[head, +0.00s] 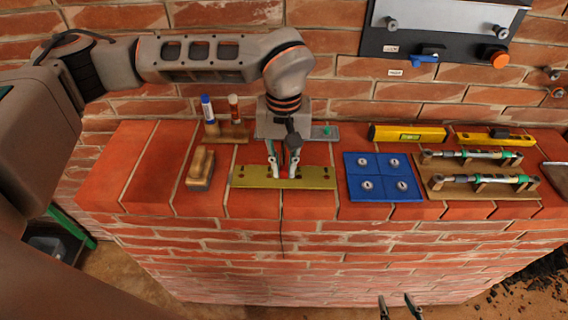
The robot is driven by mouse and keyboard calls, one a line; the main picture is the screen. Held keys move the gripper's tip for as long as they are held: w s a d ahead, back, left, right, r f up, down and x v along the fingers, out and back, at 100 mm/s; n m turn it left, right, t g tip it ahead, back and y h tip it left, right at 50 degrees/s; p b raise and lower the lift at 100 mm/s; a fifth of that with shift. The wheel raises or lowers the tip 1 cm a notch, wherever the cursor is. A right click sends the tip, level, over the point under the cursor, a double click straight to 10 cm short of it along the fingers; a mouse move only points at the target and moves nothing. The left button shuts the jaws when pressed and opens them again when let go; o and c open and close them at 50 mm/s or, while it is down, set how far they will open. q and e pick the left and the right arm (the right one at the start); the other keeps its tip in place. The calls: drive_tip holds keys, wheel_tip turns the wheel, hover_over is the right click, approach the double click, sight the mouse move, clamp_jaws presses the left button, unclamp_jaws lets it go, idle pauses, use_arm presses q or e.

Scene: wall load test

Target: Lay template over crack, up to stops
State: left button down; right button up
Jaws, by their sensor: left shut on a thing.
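A long olive-yellow plate (312,183), which looks to be the template, lies level at the front edge of the brick wall's top. My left gripper (284,173) comes down from above and is shut on its middle. A thin dark crack (282,236) runs down the wall's front face just below the plate. The plate hides the line above that. I cannot tell whether the plate touches the brick or any stops. My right gripper (399,306) shows only its fingertips at the bottom edge, apart and empty, in front of the wall.
A wooden block tool (201,170) and two marker-like tubes (219,108) stand left of the plate. A grey plate (325,132) lies behind it. A blue panel (382,177), yellow levels (408,133) and a rack of tools (480,184) lie to the right.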

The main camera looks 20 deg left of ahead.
use_arm(q)
drive_tip(key=shift+f, duration=0.15)
idle(0.5)
drive_tip(key=shift+f+b, duration=0.3)
drive_tip(key=shift+f, duration=0.15)
idle(0.3)
drive_tip(key=c, duration=1.6)
unclamp_jaws()
drive_tip(key=shift+c, duration=0.2)
drive_tip(key=shift+r, duration=0.15)
